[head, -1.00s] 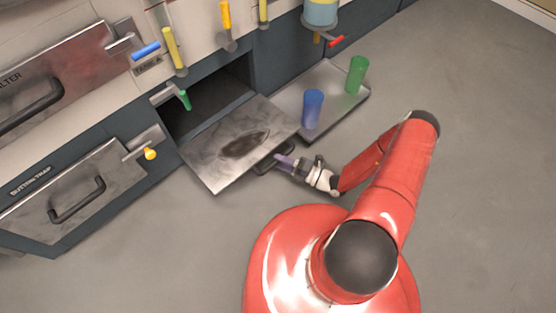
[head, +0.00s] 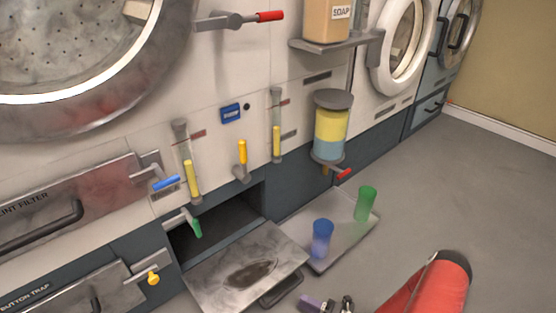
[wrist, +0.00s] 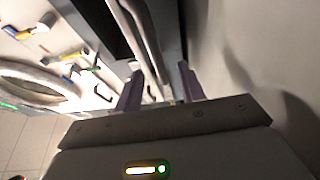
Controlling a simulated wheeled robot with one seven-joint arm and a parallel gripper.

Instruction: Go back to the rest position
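My gripper (head: 311,303) shows at the bottom edge of the head view, partly cut off. It is close to the black handle (head: 281,289) of a lowered metal flap (head: 215,283), on the right of that handle. In the wrist view my gripper (wrist: 160,91) has its two purple fingers spread apart. Grey bars run behind the gap between the fingers; I cannot tell whether they touch. My red arm (head: 425,290) is low at the right, and most of it is out of the frame.
The flap hangs open below a dark opening (head: 215,235). A metal tray (head: 340,241) beside it carries a blue cup (head: 321,238) and a green cup (head: 366,204). Levers and a dispenser (head: 331,126) stick out from the machine front. The floor (head: 470,190) at the right is clear.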

